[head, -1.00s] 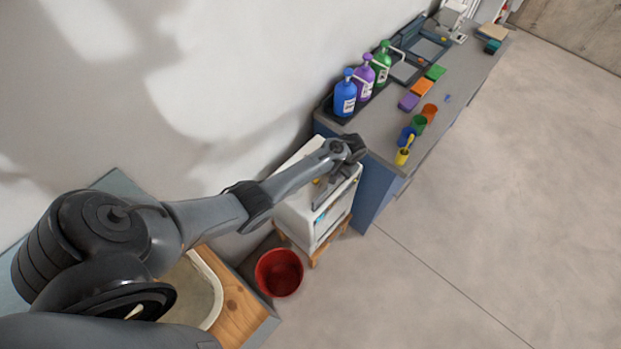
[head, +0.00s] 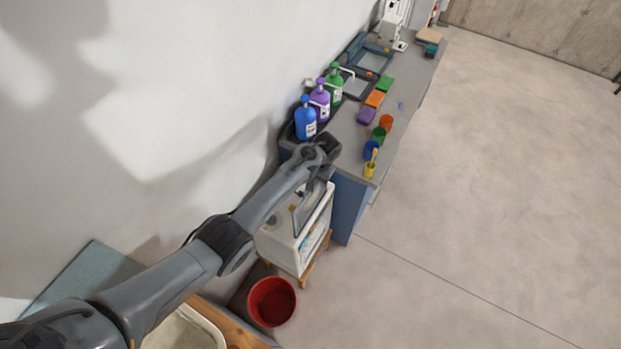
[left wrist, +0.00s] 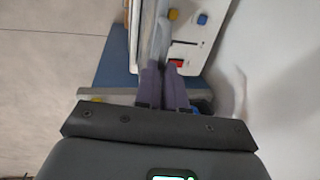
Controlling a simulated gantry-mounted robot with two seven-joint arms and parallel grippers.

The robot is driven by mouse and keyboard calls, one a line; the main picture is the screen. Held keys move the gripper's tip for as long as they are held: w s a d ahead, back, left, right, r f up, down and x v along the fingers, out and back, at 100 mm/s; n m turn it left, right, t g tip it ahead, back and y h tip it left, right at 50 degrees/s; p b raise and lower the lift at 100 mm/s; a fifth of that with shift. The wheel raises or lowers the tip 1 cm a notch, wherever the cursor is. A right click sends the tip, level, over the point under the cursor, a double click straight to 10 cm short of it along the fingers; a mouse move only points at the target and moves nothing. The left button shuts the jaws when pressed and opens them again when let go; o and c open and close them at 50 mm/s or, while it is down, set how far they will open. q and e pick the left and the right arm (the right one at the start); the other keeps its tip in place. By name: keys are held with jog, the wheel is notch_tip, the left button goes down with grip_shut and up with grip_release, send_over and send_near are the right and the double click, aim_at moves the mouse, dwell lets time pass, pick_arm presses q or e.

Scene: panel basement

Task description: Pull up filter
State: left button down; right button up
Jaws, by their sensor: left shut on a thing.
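The filter (head: 303,213), a thin grey framed panel, stands tilted at the top of a white box-shaped unit (head: 285,243). Its upper end is in my left gripper (head: 314,184), which is shut on it above the unit. In the left wrist view, the two dark fingers (left wrist: 162,88) close on the pale grey edge of the filter (left wrist: 160,42), with the white unit (left wrist: 195,40) behind. Whether the filter's lower end is still inside the unit, I cannot tell. My right gripper is not in view.
The unit stands on a wooden stand beside a blue-sided bench (head: 349,200). Blue, purple and green pump bottles (head: 306,122) and several small cups (head: 379,134) are on the bench. A red bucket (head: 272,301) is on the floor. The floor at right is clear.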

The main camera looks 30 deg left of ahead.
pick_arm(q)
jog(key=c, duration=1.2)
grip_release()
jog(key=shift+r, duration=0.3)
jog(key=shift+f, duration=0.1)
notch_tip(320, 180, up, 11)
jog(key=d+b, duration=0.1)
jog(key=d, duration=0.1)
jog(key=shift+f, duration=0.15)
